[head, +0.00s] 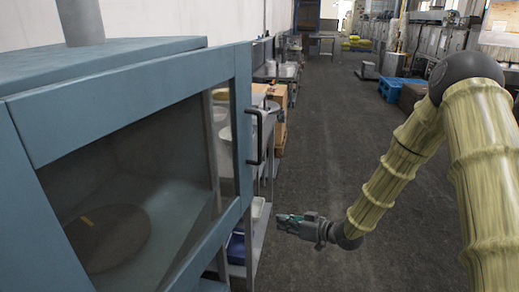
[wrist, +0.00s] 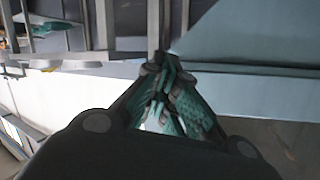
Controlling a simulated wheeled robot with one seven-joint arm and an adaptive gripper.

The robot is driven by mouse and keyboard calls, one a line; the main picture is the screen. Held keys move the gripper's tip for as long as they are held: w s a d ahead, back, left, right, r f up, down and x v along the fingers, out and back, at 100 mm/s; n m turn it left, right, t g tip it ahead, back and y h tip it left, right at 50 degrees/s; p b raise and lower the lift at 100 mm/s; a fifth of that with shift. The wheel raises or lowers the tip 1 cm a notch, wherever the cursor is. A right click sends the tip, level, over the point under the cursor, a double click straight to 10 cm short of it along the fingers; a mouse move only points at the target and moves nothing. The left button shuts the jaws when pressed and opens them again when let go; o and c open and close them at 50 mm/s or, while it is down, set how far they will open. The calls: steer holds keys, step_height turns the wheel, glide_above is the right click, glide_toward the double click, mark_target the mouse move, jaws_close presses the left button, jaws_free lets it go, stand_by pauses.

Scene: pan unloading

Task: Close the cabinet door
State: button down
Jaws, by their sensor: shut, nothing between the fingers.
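The blue cabinet (head: 110,58) stands at the left of the head view. Its door has a blue frame (head: 130,118), a glass pane and a dark vertical handle (head: 258,137) at the right edge. The door's right edge reaches past the cabinet's top corner, so it looks ajar. A round dark pan (head: 108,238) shows dimly through the glass. My gripper (head: 281,221) is shut and empty, lower than the handle, to its right and apart from it in the picture. In the wrist view its fingers (wrist: 160,70) are together; a blue panel (wrist: 255,40) lies beyond them.
Metal shelving with a blue bin (head: 237,248) stands behind the door, below the handle. Cardboard boxes (head: 270,95) and racks line the wall farther back. The dark floor (head: 325,130) in the middle is clear. A blue crate (head: 377,87) lies far right.

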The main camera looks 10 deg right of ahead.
mark_target(260, 150)
steer(key=w+d+r+n+y+p, duration=0.2)
steer(key=d+r+n, duration=0.1)
steer(key=r, duration=0.8)
steer(key=w+d+r+n+y+p, duration=0.2)
steer(key=d+r+n+y+p, duration=0.1)
steer(key=r, duration=0.8)
steer(key=shift+g, duration=0.3)
steer(key=p+x, duration=0.5)
steer(key=x, duration=0.9)
steer(key=shift+a+p, duration=0.1)
steer(key=shift+p, duration=0.2)
